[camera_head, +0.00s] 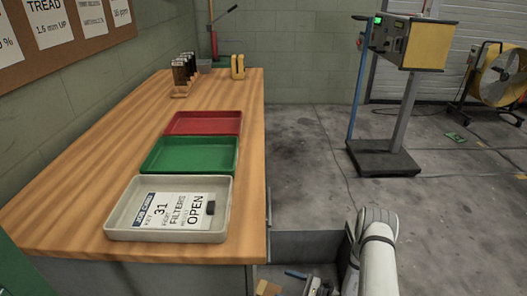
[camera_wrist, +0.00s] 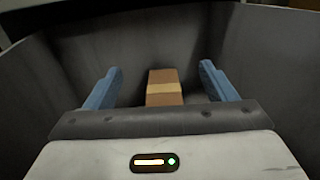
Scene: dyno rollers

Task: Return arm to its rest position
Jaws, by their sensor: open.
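My arm (camera_head: 377,250) reaches down at the lower right of the head view into an open grey drawer or bin (camera_head: 300,243) at the workbench's right side. In the wrist view my gripper (camera_wrist: 161,70) is open, with its two blue fingers spread apart. A small brown box (camera_wrist: 163,88) with a lighter band lies inside the grey-walled container (camera_wrist: 270,60), seen between the fingers with gaps on both sides. Nothing is held. In the head view a blue finger and part of the brown box (camera_head: 268,287) show at the bottom edge.
The wooden bench (camera_head: 110,130) carries a grey tray (camera_head: 222,228) with a job card and a small black item, a green tray (camera_head: 190,155) and a red tray (camera_head: 203,123). Floor between is clear.

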